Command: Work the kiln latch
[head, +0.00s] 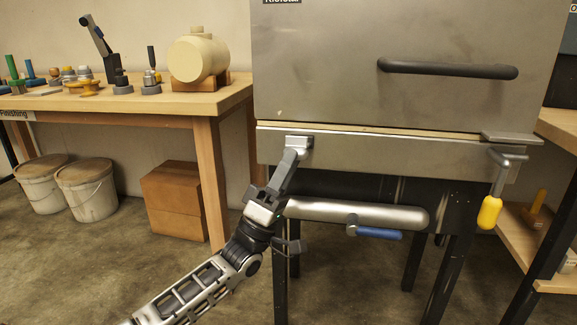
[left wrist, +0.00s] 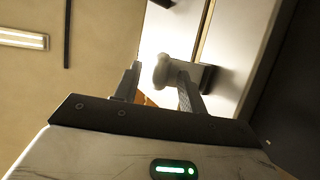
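The grey metal kiln (head: 400,150) stands right of centre, with a dark handle bar (head: 448,71) across its closed upper part. A lever with a yellow grip (head: 490,211) hangs down from a bracket at its right front. My left gripper (head: 277,187) is at the kiln's lower left front, just below a light metal bracket (head: 299,144), far from the yellow grip. In the left wrist view, my left gripper (left wrist: 159,82) has its fingers apart around a rounded grey knob (left wrist: 162,71). A gap shows at the left finger; contact at the right finger is unclear. My right gripper is out of view.
Under the kiln is a silver cylinder (head: 350,212) with a blue handle (head: 377,233). A wooden workbench (head: 170,103) with tools stands at the left, above two buckets (head: 88,190) and a cardboard box (head: 173,200). A shelf (head: 555,270) stands close at the right.

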